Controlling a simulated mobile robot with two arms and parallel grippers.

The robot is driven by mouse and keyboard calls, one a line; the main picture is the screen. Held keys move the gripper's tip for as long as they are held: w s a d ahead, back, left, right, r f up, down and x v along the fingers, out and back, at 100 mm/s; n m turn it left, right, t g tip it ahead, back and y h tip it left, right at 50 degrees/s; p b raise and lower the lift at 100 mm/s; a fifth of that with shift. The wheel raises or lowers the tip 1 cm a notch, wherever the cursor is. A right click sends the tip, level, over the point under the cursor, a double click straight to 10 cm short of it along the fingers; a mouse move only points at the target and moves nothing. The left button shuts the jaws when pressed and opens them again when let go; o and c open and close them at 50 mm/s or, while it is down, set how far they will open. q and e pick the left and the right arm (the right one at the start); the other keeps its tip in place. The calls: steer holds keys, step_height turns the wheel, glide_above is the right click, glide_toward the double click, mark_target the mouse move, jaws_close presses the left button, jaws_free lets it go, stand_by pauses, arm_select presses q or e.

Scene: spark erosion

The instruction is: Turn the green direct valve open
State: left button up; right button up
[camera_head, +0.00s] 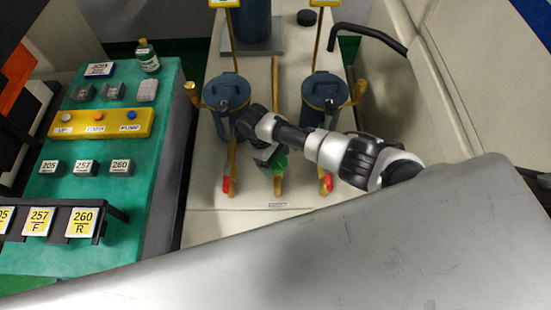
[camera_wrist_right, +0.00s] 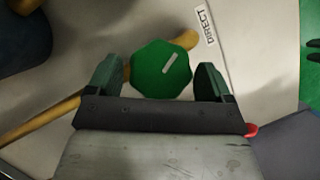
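The green direct valve (camera_wrist_right: 161,70) is an octagonal knob with a pale line on its face, beside a label reading DIRECT (camera_wrist_right: 206,27). In the head view only a bit of green (camera_head: 281,162) shows past my right wrist. My right gripper (camera_wrist_right: 160,80) is open, with one finger on each side of the knob. A gap shows between the knob and each finger in the right wrist view. Whether the fingers are at the knob's height I cannot tell. My left gripper is not in view.
Two blue canisters (camera_head: 226,91) (camera_head: 323,90) stand on the pale bench, with brass pipes and red-tipped handles (camera_head: 227,184) below them. A green panel (camera_head: 100,220) with buttons and number tags is at left. A black bent pipe (camera_head: 366,33) is at upper right.

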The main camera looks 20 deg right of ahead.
steer(key=shift+o, duration=0.4)
steer(key=b+v, duration=0.1)
steer(key=v, duration=0.9)
steer(key=shift+w+r, duration=0.2)
steer(key=shift+r, duration=0.15)
